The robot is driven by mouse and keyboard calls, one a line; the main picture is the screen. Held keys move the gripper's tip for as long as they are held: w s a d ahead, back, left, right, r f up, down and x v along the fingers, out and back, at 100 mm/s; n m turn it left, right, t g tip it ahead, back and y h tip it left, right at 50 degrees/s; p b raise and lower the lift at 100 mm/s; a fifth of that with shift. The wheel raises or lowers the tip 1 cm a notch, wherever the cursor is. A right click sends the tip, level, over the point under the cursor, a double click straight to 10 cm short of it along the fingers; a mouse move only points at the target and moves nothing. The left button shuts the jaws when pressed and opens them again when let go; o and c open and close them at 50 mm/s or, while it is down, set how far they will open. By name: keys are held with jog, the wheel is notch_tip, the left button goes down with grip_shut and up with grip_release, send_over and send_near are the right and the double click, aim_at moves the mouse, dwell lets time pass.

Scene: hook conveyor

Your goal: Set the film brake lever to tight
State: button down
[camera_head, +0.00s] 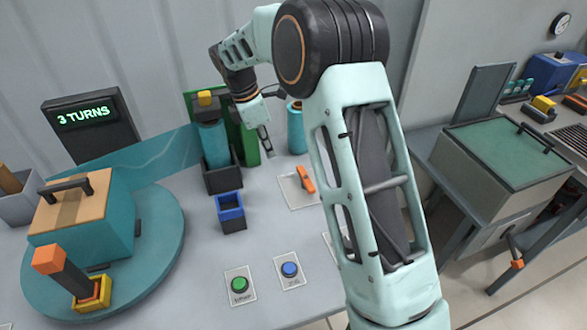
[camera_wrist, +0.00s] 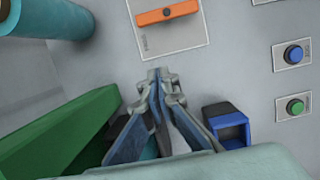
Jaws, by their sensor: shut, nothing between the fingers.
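The orange lever (camera_head: 305,180), which looks like the film brake lever, sits on a pale plate (camera_head: 293,194) on the table. In the wrist view the orange lever (camera_wrist: 167,14) lies across its plate (camera_wrist: 175,40) at the top of the picture. The lettering on the plate is too small to read. My gripper (camera_head: 269,150) is shut and empty above the table, behind and left of the lever in the head view. In the wrist view my gripper (camera_wrist: 161,74) points toward the plate, with its fingertips together and apart from the lever.
A film roll post (camera_head: 214,145) and green panel (camera_head: 247,145) stand left of my gripper. A teal roll (camera_head: 296,128) stands at its right. A blue-rimmed box (camera_head: 231,212), green button (camera_head: 239,285) and blue button (camera_head: 289,269) are nearer. A turntable (camera_head: 165,235) is at left.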

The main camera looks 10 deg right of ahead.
aim_at(306, 179)
jog(key=shift+f, duration=0.1)
jog(key=p+x, duration=0.1)
jog(key=x, duration=0.9)
jog(key=shift+f, duration=0.1)
jog(key=shift+w+d+p, duration=0.2)
jog(key=shift+d+p, duration=0.05)
jog(key=shift+d, duration=0.7)
jog(key=shift+w+d+p, duration=0.2)
jog(key=shift+d, duration=0.8)
